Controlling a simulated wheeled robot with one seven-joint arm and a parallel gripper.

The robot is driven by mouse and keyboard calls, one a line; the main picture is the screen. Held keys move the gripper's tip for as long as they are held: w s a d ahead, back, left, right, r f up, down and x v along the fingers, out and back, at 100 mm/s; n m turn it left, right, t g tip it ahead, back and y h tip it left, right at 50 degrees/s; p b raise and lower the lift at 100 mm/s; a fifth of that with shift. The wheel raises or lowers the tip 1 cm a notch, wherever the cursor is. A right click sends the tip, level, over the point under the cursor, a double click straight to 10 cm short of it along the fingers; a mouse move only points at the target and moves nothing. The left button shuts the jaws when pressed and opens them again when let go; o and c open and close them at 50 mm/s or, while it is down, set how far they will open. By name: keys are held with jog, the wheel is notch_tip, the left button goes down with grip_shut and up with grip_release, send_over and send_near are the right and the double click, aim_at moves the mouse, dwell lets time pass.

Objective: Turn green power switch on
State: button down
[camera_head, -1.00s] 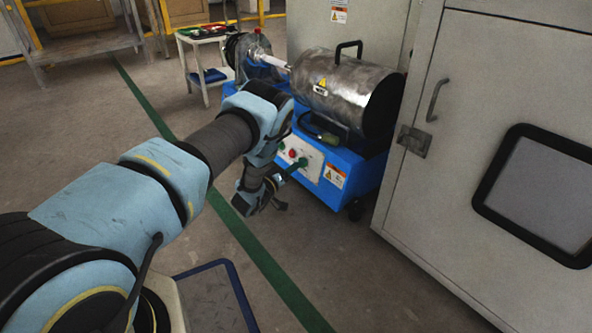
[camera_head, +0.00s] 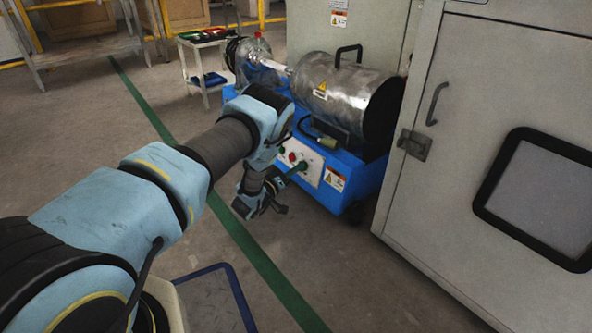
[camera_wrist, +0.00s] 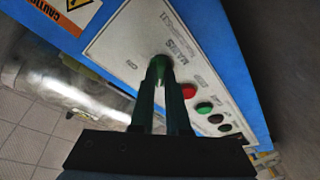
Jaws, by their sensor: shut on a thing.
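The green power switch (camera_wrist: 160,62) is a small knob on the white control panel (camera_wrist: 130,42), seen in the wrist view. My gripper (camera_wrist: 160,72) has two green fingers shut on it, tips at the panel face. The fingers cover most of the knob, so its turn position cannot be told. In the head view my gripper (camera_head: 302,166) reaches the panel (camera_head: 313,172) on the front of the blue machine base (camera_head: 345,165), and the knob is hidden there.
A red button (camera_wrist: 188,91), a green button (camera_wrist: 204,108) and dark buttons sit beside the fingers. A metal cylinder (camera_head: 335,90) lies on the blue base. A grey cabinet (camera_head: 455,150) stands at right. The floor (camera_head: 340,260) in front is clear.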

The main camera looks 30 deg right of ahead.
jog(key=shift+a+m, duration=0.1)
jog(key=shift+m, duration=0.3)
jog(key=m+g+p, duration=0.1)
jog(key=m+g, duration=0.1)
jog(key=m, duration=0.5)
jog(key=m+g+h+p, duration=0.1)
jog(key=m+g, duration=0.2)
jog(key=m, duration=0.4)
jog(key=m+g+p, duration=0.2)
jog(key=m, duration=0.5)
jog(key=shift+w+f, duration=0.1)
jog(key=shift+w, duration=0.2)
jog(key=shift+m, duration=0.4)
jog(key=c, duration=0.9)
grip_release()
